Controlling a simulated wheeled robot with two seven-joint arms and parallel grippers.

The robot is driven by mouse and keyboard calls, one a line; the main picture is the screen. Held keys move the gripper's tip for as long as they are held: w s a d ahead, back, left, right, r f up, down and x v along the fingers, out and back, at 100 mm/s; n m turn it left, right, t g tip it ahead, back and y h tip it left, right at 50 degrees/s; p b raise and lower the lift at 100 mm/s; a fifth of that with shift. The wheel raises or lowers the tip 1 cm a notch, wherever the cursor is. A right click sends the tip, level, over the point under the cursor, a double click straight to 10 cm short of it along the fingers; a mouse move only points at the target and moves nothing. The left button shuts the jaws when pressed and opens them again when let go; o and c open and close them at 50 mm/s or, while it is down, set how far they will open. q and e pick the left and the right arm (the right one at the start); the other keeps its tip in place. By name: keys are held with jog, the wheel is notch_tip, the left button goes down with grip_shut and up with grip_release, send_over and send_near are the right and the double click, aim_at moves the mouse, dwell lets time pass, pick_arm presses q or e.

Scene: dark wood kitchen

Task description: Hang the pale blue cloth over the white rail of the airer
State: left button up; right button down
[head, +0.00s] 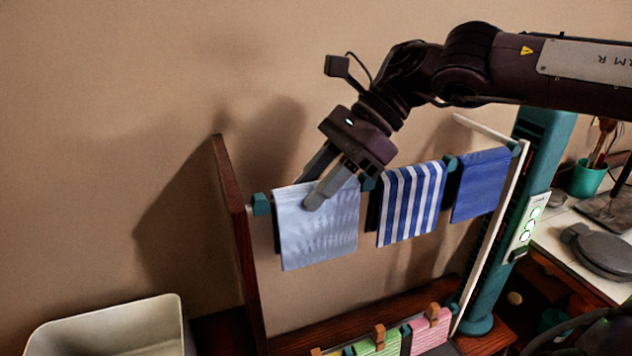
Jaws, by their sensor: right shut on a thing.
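The pale blue cloth (320,238) hangs flat from the upper level of the airer, at its left end. My right gripper (310,197) is shut on the cloth at its top edge, with one finger in front of it. The white rail is mostly hidden behind the cloths. I cannot tell whether the pale blue cloth is folded over it. The airer's dark wooden left post (232,200) and pale right post (495,235) stand on either side. My left gripper is not in view.
A blue-and-white striped cloth (410,205) and a dark blue cloth (480,185) hang to the right, near the gripper. Green and pink cloths (430,330) hang lower with wooden pegs. A white bin (110,328) stands lower left. A teal column (535,140) stands right of the airer.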

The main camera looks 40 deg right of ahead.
jog(key=shift+f, duration=0.1)
jog(key=c, duration=0.9)
grip_release()
jog(key=shift+c, duration=0.2)
jog(key=b+v, duration=0.1)
jog(key=v, duration=0.6)
jog(key=shift+b, duration=0.4)
jog(key=shift+s+d+r, duration=0.1)
jog(key=shift+d+r, duration=0.2)
